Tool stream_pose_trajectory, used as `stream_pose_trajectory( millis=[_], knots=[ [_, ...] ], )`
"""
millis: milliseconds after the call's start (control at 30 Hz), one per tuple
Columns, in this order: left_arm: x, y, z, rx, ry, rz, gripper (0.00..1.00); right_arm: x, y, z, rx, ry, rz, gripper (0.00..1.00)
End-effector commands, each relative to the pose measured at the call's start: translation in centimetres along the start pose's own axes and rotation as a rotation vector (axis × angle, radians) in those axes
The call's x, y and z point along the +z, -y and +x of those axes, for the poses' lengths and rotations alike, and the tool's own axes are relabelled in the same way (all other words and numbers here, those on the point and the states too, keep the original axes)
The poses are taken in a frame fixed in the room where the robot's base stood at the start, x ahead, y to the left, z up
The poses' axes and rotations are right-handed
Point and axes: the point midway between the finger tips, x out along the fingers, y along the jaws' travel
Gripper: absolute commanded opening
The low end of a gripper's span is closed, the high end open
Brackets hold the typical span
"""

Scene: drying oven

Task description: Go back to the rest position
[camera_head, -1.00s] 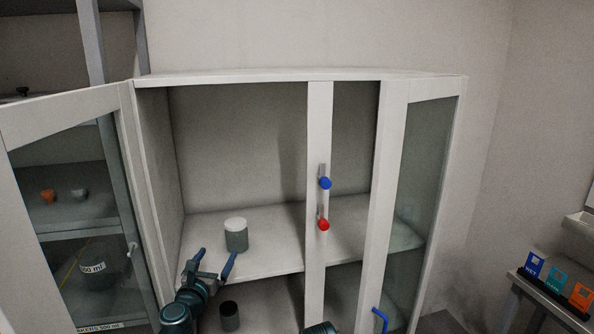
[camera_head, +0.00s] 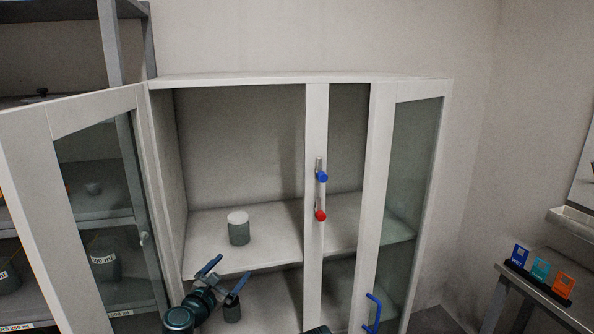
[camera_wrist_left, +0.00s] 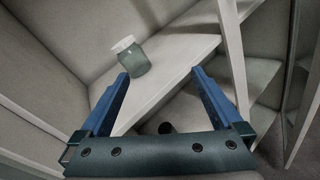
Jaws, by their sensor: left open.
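My left gripper (camera_head: 226,277) is open and empty, in front of the lower part of the open cabinet. Its blue fingers also show in the left wrist view (camera_wrist_left: 158,80), spread apart. A jar with a white lid (camera_head: 238,229) stands upright on the cabinet's upper shelf, behind and above the gripper, apart from it. The jar also shows beyond the left finger in the left wrist view (camera_wrist_left: 132,62). A darker container (camera_head: 232,312) stands below that shelf, partly hidden by my gripper.
The cabinet's left door (camera_head: 130,130) stands open beside my left arm. A side table (camera_head: 545,300) with colored boxes stands at right.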

Motion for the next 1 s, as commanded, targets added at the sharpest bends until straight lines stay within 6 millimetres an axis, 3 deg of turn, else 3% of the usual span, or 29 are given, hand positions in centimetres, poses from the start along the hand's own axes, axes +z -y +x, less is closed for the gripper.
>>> stream_pose_trajectory(
  millis=[267,367,500,633,800,900,1000],
  knots=[
    [-2.0,6.9,-0.3,-0.284,-0.050,0.520,1.00,0.0,0.0,0.0,0.000,0.000,0.000,0.50],
    [-3.9,10.1,-1.2,-0.450,-0.063,0.787,1.00,0.0,0.0,0.0,0.000,0.000,0.000,0.50],
    [-8.4,14.4,-4.3,-0.795,-0.063,1.251,1.00,0.0,0.0,0.0,0.000,0.000,0.000,0.50],
    [-12.5,15.9,-8.3,-1.131,-0.033,1.592,1.00,0.0,0.0,0.0,0.000,0.000,0.000,0.50],
    [-16.0,15.4,-13.3,-1.531,0.028,1.862,1.00,0.0,0.0,0.0,0.000,0.000,0.000,0.50],
    [-17.3,14.4,-16.1,-1.761,0.075,1.957,1.00,0.0,0.0,0.0,0.000,0.000,0.000,0.50],
    [-16.2,17.0,-16.4,-1.825,0.141,1.998,1.00,0.0,0.0,0.0,0.000,0.000,0.000,0.50]
  ],
)
